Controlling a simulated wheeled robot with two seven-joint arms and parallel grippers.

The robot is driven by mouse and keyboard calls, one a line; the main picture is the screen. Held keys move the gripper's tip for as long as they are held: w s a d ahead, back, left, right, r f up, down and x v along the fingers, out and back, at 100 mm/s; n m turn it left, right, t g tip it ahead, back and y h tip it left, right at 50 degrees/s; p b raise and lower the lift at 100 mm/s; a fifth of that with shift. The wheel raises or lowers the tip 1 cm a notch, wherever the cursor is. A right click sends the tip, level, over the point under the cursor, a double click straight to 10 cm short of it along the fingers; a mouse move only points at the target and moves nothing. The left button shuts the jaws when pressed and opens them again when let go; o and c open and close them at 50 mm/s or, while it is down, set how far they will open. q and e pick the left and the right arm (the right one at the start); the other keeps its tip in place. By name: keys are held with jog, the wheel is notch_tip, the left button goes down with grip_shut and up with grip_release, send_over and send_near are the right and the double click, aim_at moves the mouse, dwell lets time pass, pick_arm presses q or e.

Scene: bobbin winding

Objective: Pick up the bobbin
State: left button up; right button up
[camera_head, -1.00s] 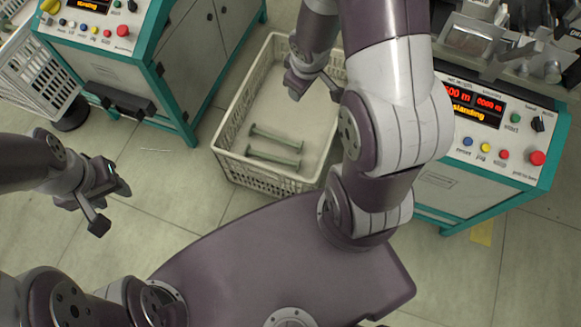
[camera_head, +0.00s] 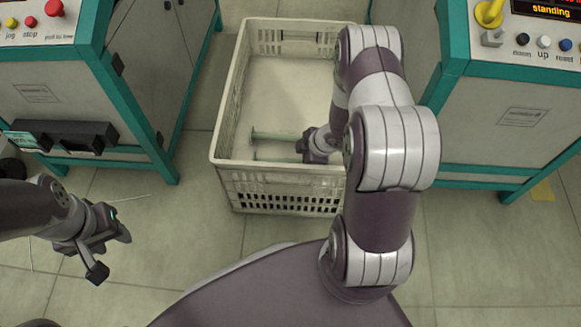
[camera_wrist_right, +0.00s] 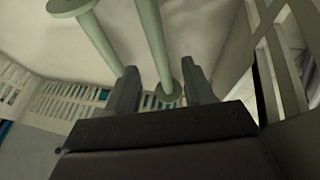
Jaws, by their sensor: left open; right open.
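Two pale green bobbins with long shafts and round end flanges lie in a white crate (camera_head: 232,178). The farther bobbin (camera_head: 273,136) shows in the head view; the nearer bobbin (camera_head: 268,157) is mostly hidden by the crate's front rim. My right gripper (camera_head: 304,146) is down inside the crate at the bobbins' right ends. In the right wrist view its open fingers (camera_wrist_right: 158,68) have one bobbin shaft (camera_wrist_right: 152,35) lined up between them; contact cannot be told. The other bobbin (camera_wrist_right: 98,38) lies left of the fingers. My left gripper (camera_head: 110,256) is open and empty over the floor.
A teal-framed machine (camera_head: 55,95) stands left of the crate and another (camera_head: 505,110) stands to the right. The crate's slatted walls (camera_wrist_right: 290,65) rise close around my right gripper. The floor in front of the crate is clear.

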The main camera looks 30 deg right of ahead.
aim_at(295, 160)
jog(key=b+x, duration=0.3)
jog(key=x, duration=0.2)
jog(key=shift+f+b, duration=0.2)
jog(key=shift+b, duration=0.2)
jog(key=shift+r, duration=0.2)
grip_shut()
